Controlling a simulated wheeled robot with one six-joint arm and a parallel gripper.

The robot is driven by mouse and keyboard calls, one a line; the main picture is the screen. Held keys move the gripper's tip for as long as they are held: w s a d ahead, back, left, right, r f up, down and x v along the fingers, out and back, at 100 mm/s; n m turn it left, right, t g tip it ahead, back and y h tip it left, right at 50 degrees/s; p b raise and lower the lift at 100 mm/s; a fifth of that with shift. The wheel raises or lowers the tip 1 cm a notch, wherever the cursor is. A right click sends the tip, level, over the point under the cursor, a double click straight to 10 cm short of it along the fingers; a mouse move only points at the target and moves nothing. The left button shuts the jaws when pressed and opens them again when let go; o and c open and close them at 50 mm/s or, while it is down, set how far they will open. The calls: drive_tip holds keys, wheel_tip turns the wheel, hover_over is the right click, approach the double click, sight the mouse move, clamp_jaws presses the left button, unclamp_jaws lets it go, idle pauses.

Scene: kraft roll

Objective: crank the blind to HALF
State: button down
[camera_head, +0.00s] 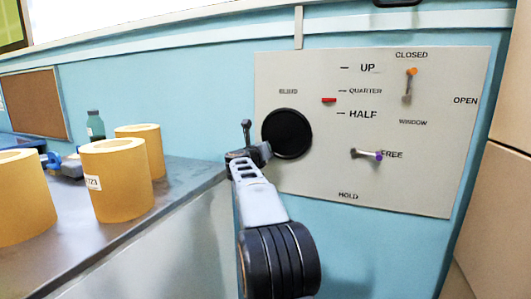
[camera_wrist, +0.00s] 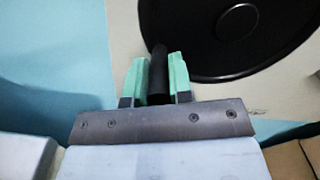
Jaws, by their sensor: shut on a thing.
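The blind's crank is a black round disc (camera_head: 287,133) on a pale wall panel (camera_head: 300,190). A red marker (camera_head: 329,100) stands on the scale between QUARTER and HALF. My gripper (camera_head: 260,152) is at the disc's lower left edge. In the wrist view, the green fingers of my gripper (camera_wrist: 159,72) are shut on the black crank handle (camera_wrist: 158,82), with the disc (camera_wrist: 215,35) behind. A lever with a purple tip (camera_head: 367,154) points right to FREE, with HOLD marked below.
A window lever with an orange tip (camera_head: 409,86) points up to CLOSED. A grey counter (camera_head: 165,197) at left carries yellow-brown rolls (camera_head: 117,185) and a dark green bottle (camera_head: 95,126). Tan cabinet fronts (camera_head: 500,220) stand at the right.

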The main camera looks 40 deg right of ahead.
drive_tip(key=shift+w+a+r, duration=0.1)
drive_tip(key=shift+w+r, duration=0.05)
idle(0.4)
drive_tip(key=c, duration=1)
unclamp_jaws()
drive_tip(key=shift+c, duration=0.2)
drive_tip(key=v, duration=1.3)
drive_tip(key=shift+a+b, duration=0.35)
